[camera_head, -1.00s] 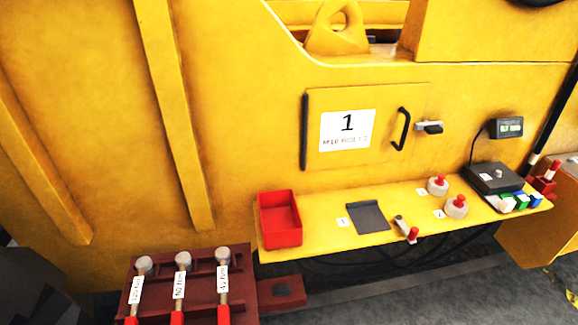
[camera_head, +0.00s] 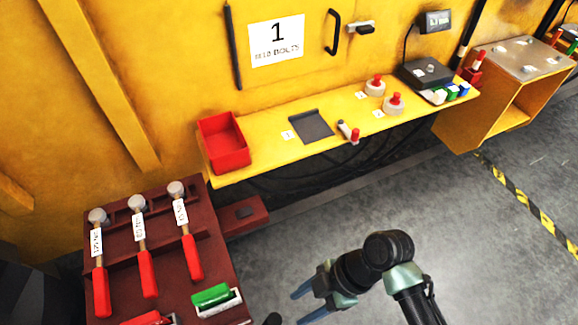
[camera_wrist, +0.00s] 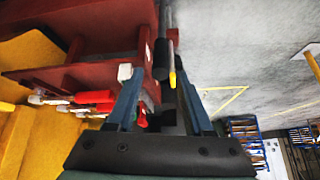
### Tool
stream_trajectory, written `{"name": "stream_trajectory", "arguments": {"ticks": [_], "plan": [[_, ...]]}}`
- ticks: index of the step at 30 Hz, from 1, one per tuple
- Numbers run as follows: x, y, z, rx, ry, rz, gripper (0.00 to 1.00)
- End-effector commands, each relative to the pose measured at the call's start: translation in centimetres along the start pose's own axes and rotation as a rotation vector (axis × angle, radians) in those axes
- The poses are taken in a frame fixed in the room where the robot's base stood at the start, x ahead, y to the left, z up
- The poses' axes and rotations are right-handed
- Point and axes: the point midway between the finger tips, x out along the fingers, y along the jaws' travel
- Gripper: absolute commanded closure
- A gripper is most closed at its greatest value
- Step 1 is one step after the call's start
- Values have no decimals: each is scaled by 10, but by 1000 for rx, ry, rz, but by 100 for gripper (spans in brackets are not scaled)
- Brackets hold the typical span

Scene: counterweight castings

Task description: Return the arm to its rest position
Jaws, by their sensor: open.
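My gripper (camera_head: 312,302) is in the lower middle of the head view, over the grey floor to the right of the dark red tool rack (camera_head: 180,255). Its two blue fingers are spread apart with nothing between them. In the wrist view my gripper (camera_wrist: 163,100) points past the dark red rack (camera_wrist: 100,45), with the fingers open and empty. My dark arm links bend in from the bottom right of the head view.
The rack holds several red-handled tools (camera_head: 145,272) and a green-handled item (camera_head: 211,296). A yellow shelf (camera_head: 265,150) carries a red bin (camera_head: 224,142), a dark plate (camera_head: 311,126) and a scale (camera_head: 424,73). The floor (camera_head: 400,190) right of the rack is clear.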

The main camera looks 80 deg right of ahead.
Motion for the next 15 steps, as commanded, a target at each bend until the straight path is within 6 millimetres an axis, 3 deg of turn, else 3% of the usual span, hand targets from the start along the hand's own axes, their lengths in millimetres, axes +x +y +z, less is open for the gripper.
{"name": "stream_trajectory", "arguments": {"ticks": [5,15], "plan": [[-13,0,0,0,0,0,48],[-14,0,0,0,0,-1,48]]}}
